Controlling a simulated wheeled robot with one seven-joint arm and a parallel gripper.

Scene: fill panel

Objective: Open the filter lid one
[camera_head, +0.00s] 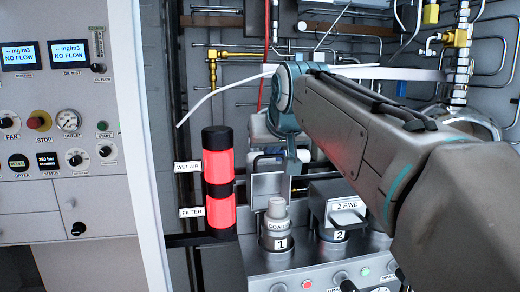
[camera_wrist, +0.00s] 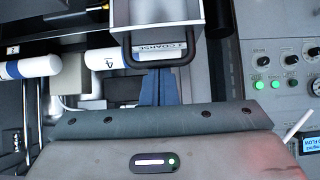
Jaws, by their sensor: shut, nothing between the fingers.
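Filter lid one (camera_head: 266,184) is a grey metal box-like lid behind the "1" filter housing (camera_head: 277,240). It looks raised, and the coarse filter's grey top shows in front of it. In the wrist view the lid (camera_wrist: 158,12) is at the top, with its dark loop handle (camera_wrist: 130,50) and a "1 COARSE" label. My gripper (camera_wrist: 160,74) is shut and empty, its blue fingertips just at the handle's bar. I cannot tell whether they touch it. In the head view the fingers are not clearly visible near the lid.
Lid two (camera_head: 345,204), marked "2 FINE", stands right of lid one over its housing. A red-and-black signal light (camera_head: 218,180) stands close on the left. Pipes and brass fittings (camera_head: 455,38) fill the back. A button panel (camera_wrist: 285,80) is at the right in the wrist view.

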